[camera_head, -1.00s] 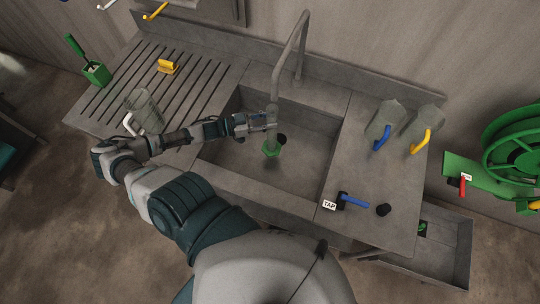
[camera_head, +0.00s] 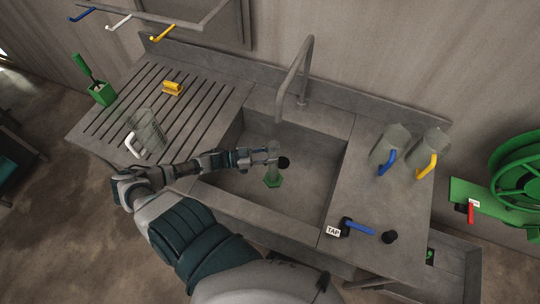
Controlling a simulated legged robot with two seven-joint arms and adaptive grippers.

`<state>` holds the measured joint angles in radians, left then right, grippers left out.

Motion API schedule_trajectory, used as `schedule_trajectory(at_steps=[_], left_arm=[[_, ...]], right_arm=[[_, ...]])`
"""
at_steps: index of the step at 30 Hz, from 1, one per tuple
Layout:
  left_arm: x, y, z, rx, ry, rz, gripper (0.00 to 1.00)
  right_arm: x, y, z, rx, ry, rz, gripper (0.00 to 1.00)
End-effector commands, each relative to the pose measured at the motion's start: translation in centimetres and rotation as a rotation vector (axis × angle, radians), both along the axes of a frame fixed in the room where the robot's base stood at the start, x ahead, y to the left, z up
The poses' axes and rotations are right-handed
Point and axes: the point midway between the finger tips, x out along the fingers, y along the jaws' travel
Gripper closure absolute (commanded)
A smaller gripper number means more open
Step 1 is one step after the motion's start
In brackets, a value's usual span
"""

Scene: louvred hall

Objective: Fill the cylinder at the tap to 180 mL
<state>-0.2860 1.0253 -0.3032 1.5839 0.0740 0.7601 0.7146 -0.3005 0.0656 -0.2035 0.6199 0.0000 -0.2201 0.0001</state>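The cylinder is clear with a green six-sided base (camera_head: 273,181). It stands upright in the sink, low at or near the floor, below and a little apart from the tap spout (camera_head: 278,117). My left gripper (camera_head: 270,157) reaches in from the left with its fingers around the upper part of the cylinder, and appears shut on it. The water level and scale are too small to read. The blue tap lever (camera_head: 359,227), beside a "TAP" label (camera_head: 333,231), is on the right counter. My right gripper is not in view.
Clear jugs with a blue handle (camera_head: 388,163) and a yellow handle (camera_head: 427,166) stand on the right counter; a white-handled one (camera_head: 131,145) is on the left drainboard. A dark round spot (camera_head: 284,162) is beside the cylinder. Sink walls (camera_head: 332,190) surround the gripper.

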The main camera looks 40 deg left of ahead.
Motion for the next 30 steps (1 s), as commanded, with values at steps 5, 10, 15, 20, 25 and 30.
schedule_trajectory(at_steps=[5,10,15,20,25,30], left_arm=[[-0.2,-0.5,-0.2,0.012,0.009,0.002,0.38],[-0.1,-0.3,-0.2,0.010,0.008,0.002,0.38],[-0.7,0.7,-0.4,0.006,0.009,0.003,0.38],[-2.9,2.8,-0.6,0.005,0.013,0.004,0.38],[-5.8,5.3,-0.6,0.009,0.014,0.004,0.38],[-8.0,7.2,-0.6,0.008,0.015,0.005,0.38]], right_arm=[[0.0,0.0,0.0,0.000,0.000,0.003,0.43],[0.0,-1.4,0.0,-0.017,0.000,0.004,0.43],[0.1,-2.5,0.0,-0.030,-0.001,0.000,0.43],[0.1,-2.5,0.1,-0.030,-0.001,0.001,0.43],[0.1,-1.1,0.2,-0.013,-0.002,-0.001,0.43],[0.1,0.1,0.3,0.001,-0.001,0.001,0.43]])
